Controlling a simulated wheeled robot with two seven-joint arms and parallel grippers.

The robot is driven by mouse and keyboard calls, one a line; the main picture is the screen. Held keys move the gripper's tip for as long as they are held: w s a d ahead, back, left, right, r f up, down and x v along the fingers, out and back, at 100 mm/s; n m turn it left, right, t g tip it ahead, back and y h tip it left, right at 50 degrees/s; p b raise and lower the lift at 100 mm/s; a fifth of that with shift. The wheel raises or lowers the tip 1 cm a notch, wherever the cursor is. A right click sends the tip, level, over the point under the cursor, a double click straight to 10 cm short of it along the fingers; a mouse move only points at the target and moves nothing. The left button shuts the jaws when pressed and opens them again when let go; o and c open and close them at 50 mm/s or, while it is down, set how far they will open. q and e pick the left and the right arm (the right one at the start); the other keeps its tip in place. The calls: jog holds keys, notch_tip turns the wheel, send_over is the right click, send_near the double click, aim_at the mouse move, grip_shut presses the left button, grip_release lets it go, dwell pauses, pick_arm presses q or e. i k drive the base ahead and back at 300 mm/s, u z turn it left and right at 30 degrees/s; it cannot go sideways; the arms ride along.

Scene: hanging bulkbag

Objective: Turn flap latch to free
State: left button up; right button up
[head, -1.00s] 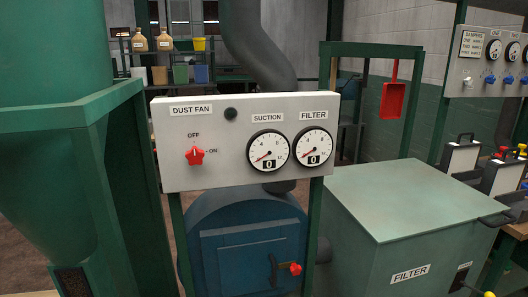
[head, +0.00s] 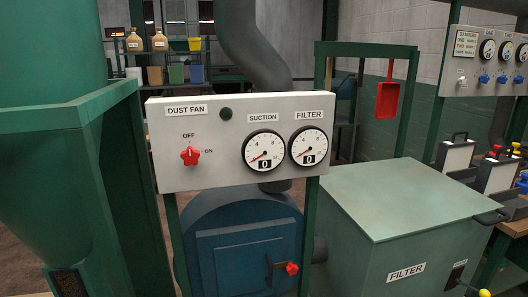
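No part in the head view is readably marked as the flap latch. A blue rounded housing (head: 207,240) below the control panel has a square door (head: 235,262) with a red-knobbed handle (head: 291,268) at its lower right. The green filter box (head: 395,240) has a small labelled plate with a dark lever (head: 455,278) on its front, at the lower right; its lettering is too small to read. A yellow knob (head: 484,293) shows at the bottom edge, partly cut off. Neither of my grippers is in view.
The dust fan panel (head: 225,175) has a red switch (head: 189,156) pointing up to OFF, and suction (head: 264,150) and filter (head: 308,147) gauges both reading 0. A green hopper (head: 50,150) stands at left. A damper panel (head: 475,88) and grey boxes (head: 457,152) are at right.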

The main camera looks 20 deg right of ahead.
aim_at(292, 269)
jog(key=u, duration=0.3)
jog(key=k, duration=0.35)
jog(key=u, duration=1.4)
jog(key=i, duration=0.3)
jog(key=z, duration=1.05)
jog(key=i, duration=0.75)
jog(key=z, duration=0.8)
